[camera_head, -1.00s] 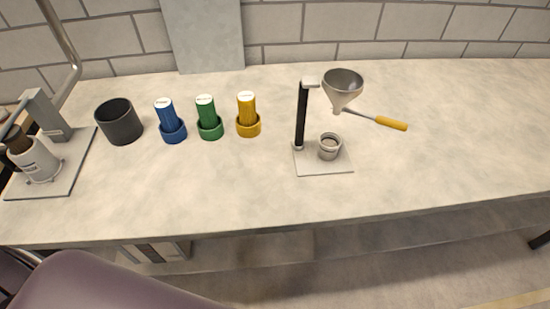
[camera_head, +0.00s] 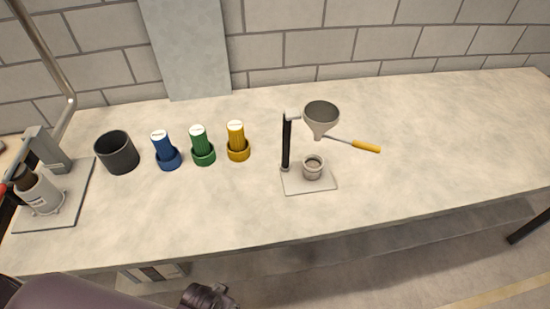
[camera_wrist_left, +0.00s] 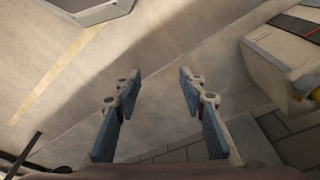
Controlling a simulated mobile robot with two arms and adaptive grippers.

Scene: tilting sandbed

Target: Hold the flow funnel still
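The grey flow funnel (camera_head: 321,117) hangs on a stand with a black post (camera_head: 286,142) on the counter, in the head view. A handle with a yellow grip (camera_head: 366,146) sticks out to its right. A small grey cup (camera_head: 313,167) stands on the stand's base plate (camera_head: 308,187) below the spout. My left gripper (camera_wrist_left: 160,85) shows in the left wrist view with its two fingers apart and nothing between them, over the floor. It is not near the funnel. My right gripper cannot be made out in these frames.
Blue (camera_head: 165,150), green (camera_head: 201,145) and yellow (camera_head: 237,141) tubes stand in matching holders left of the funnel. A dark cup (camera_head: 117,152) and a bottle (camera_head: 40,190) on a plate stand farther left. The counter (camera_head: 440,140) right of the funnel is clear.

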